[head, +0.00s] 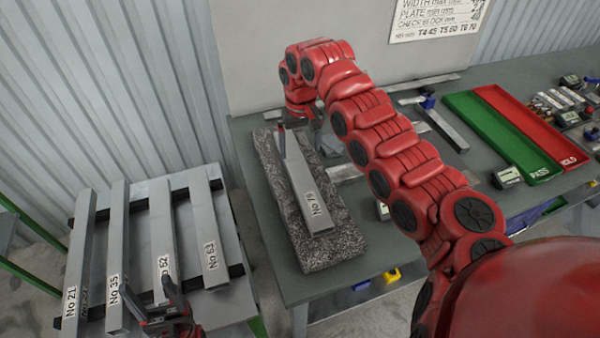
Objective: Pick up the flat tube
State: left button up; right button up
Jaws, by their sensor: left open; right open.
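A grey rectangular tube (309,195) marked "No 79" lies lengthwise on a speckled granite plate (338,235). My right gripper (298,135) is open at the tube's far end, with one finger on its left side; the other finger is partly hidden, and I cannot tell whether it touches. Several more grey tubes lie side by side on a stand at left: "No 21" (79,255), "No 35" (115,245), one whose label is partly covered (161,225), and "No 63" (206,225). My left gripper (168,312) is open at the near end of the partly covered tube.
The stand (235,300) has dark cross bars under the tubes. On the bench, a green PASS tray (490,130) and a red HOLD tray (530,125) lie at right, with gauges and small parts beyond. A grey board stands behind. My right arm crosses above the bench.

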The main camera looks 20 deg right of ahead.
aim_at(300, 173)
notch_tip(300, 173, down, 4)
jog(key=shift+s+r+p, duration=0.1)
jog(key=shift+p, duration=0.55)
jog(key=shift+f+p, duration=0.35)
jog(key=shift+p, duration=0.1)
notch_tip(300, 173, down, 4)
jog(key=shift+a+r+p, duration=0.15)
jog(key=shift+p, duration=1.1)
jog(key=shift+f, duration=0.5)
grip_shut()
